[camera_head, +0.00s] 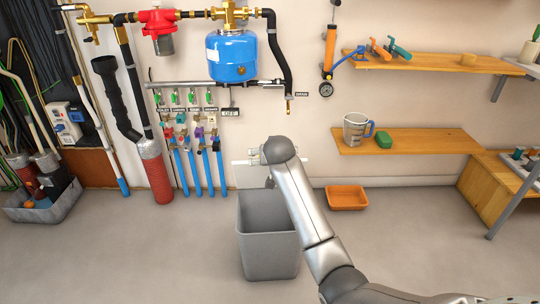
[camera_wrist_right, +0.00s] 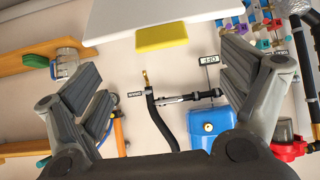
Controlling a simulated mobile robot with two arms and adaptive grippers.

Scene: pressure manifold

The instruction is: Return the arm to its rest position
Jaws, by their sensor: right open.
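My right arm (camera_head: 305,210) reaches in from the lower right of the head view. Its right gripper (camera_head: 270,182) is above the grey bin, partly hidden by the wrist. In the right wrist view, the gripper (camera_wrist_right: 160,75) has its fingers wide apart, with nothing held between them. A white panel (camera_wrist_right: 150,15) with a yellow block (camera_wrist_right: 161,37) shows at the top of that view; its distance from the fingers is unclear. My left gripper is not in view.
The grey bin (camera_head: 268,245) stands below the gripper. A blue tank (camera_head: 231,57) and valve manifold are on the wall. An orange tray (camera_head: 346,198) lies on the floor. A shelf (camera_head: 430,142) with a mug (camera_head: 356,130) is to the right. Floor at lower left is clear.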

